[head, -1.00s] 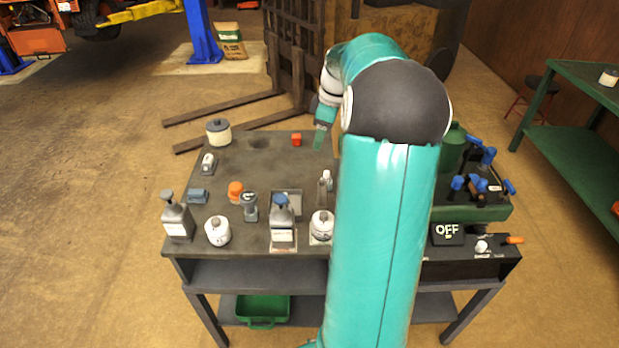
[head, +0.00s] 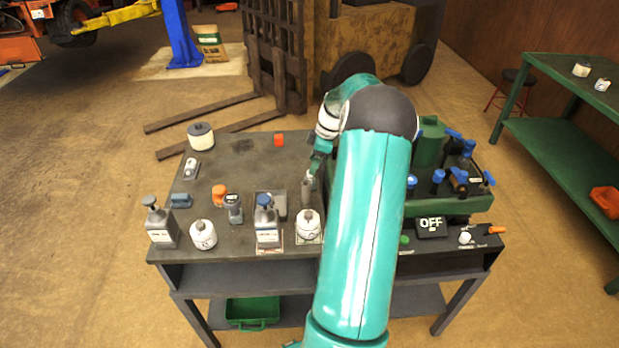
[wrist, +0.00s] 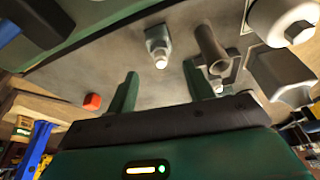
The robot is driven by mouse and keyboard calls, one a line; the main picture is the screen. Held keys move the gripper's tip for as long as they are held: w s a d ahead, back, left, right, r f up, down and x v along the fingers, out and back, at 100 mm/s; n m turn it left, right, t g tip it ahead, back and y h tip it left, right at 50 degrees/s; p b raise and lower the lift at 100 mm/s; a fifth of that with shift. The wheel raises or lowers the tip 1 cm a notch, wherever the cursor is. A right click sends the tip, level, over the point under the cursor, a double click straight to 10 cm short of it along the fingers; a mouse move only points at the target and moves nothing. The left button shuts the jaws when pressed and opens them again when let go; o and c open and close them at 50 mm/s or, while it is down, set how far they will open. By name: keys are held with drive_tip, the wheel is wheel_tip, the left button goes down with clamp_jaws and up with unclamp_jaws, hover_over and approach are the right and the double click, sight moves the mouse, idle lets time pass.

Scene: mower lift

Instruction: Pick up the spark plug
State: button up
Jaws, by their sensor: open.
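A slim grey upright piece with a pale tip (head: 307,190) stands on the dark table, right of the middle in the head view; I take it for the spark plug, but it is too small to be sure. My gripper (head: 313,167) is just above and behind it, partly hidden by my arm. In the wrist view, my gripper (wrist: 160,75) is open, its two green fingers apart with nothing between them.

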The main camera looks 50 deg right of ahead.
drive_tip(key=x, duration=0.5)
drive_tip(key=shift+f, duration=0.15)
drive_tip(key=shift+c, duration=0.4)
drive_tip(key=c, duration=1)
